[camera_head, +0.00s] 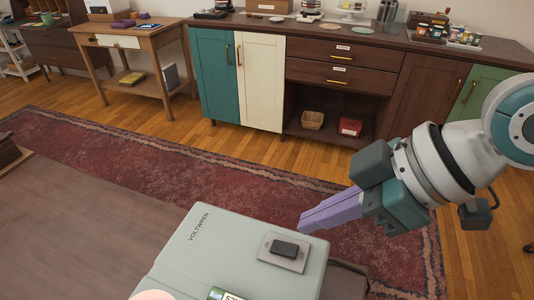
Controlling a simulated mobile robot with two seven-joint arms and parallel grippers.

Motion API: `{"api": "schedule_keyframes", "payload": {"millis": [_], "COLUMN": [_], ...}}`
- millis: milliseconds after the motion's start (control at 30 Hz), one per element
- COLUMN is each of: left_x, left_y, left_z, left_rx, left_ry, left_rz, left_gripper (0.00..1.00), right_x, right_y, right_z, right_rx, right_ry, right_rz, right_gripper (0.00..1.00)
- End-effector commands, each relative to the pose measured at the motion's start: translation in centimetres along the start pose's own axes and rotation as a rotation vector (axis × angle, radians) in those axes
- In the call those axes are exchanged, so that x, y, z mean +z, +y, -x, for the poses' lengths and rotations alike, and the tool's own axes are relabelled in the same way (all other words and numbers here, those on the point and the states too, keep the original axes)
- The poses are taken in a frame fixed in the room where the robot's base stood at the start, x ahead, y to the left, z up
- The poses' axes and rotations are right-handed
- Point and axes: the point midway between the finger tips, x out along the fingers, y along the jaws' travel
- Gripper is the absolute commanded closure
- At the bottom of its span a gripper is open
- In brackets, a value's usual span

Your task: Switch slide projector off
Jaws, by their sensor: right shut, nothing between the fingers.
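The slide projector (185,262) is a pale grey-green box marked VOLTWREN at the bottom centre, on a brown table. On its top is a black rocker switch (285,248) in a grey plate. A small label and a pale round part show at the frame's bottom edge, cut off. My right gripper (303,226) comes in from the right with its purple fingers shut and empty. Its tips are just above and right of the switch plate in the picture; I cannot tell the height gap. My left gripper is not in view.
The brown table top (80,225) is bare left of the projector. A dark object (8,152) is at its left edge. A red rug (150,160) lies beyond. A long sideboard (345,78) and a small wooden desk (130,40) stand at the back.

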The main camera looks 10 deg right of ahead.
Motion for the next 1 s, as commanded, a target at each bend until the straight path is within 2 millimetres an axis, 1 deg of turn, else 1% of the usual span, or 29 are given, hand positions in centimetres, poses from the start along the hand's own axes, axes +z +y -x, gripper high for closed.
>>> {"api": "schedule_keyframes", "payload": {"millis": [33,133,300,500,833,967,1000], "left_x": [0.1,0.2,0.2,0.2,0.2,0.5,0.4], "left_y": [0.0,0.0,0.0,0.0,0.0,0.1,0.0], "left_z": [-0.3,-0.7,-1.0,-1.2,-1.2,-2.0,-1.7], "left_rx": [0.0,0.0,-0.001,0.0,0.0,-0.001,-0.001], "left_ry": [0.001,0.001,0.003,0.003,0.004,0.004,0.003], "left_rz": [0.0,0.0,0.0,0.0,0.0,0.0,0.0], "left_gripper": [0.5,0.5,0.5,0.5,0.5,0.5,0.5], "right_x": [0.0,0.0,1.9,2.8,2.9,3.9,3.6], "right_y": [-0.1,-0.1,-0.1,0.0,0.0,0.0,0.0], "right_z": [-1.3,-3.3,-5.1,-5.9,-6.0,-6.7,-6.5], "right_rx": [-0.003,-0.002,0.0,0.0,0.001,0.002,0.001], "right_ry": [0.002,0.002,-0.002,-0.001,-0.001,-0.002,0.0], "right_rz": [-0.001,-0.001,0.0,0.001,0.002,0.002,0.002], "right_gripper": [1.0,1.0,1.0,1.0,1.0,1.0,1.0]}}
